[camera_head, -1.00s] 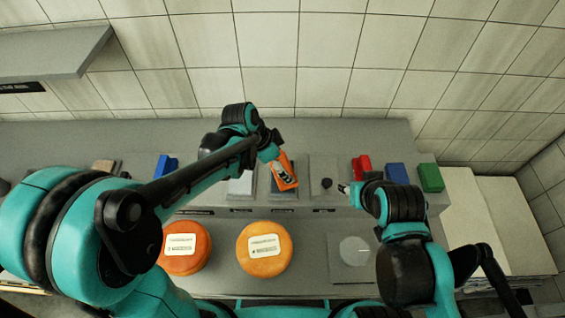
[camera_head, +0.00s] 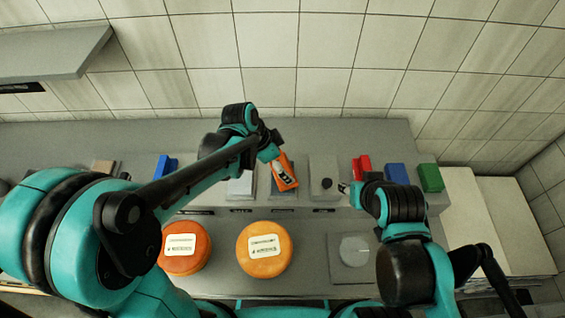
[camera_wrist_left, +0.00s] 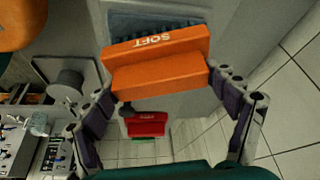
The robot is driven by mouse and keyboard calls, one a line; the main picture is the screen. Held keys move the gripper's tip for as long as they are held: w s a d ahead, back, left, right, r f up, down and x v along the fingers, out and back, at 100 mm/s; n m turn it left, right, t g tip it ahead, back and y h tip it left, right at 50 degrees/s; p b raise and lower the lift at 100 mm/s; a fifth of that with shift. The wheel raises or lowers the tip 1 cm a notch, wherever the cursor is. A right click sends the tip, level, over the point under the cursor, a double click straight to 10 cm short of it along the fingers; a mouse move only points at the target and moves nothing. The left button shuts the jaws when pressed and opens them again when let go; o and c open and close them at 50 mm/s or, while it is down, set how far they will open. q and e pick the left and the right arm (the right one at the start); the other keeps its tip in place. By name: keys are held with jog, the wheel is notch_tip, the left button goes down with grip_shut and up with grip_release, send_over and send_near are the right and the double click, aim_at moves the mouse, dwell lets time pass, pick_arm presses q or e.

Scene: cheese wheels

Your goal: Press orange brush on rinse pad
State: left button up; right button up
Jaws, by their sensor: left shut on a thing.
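The orange brush (camera_head: 283,168), marked SOFT, is held by my left gripper (camera_head: 272,154) over the raised back shelf. In the left wrist view the orange brush (camera_wrist_left: 160,80) lies between the two fingers of my left gripper (camera_wrist_left: 168,98). A dark textured pad (camera_wrist_left: 150,19) shows just beyond the brush; it appears in the head view as a dark patch (camera_head: 277,190) under the brush. The brush hides much of it, and I cannot tell whether they press together. My right gripper (camera_head: 345,188) is at the right, near a grey plate with a dark knob; its fingers are too small to read.
Two orange cheese wheels (camera_head: 264,250) (camera_head: 186,247) with white labels sit on the counter in front. A grey plate with a round disc (camera_head: 354,250) lies to their right. Blue (camera_head: 397,173), red (camera_head: 362,166) and green (camera_head: 430,177) blocks stand along the back right.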

pick_arm(q)
jog(key=shift+r+p, duration=2.5)
jog(key=shift+r, duration=0.95)
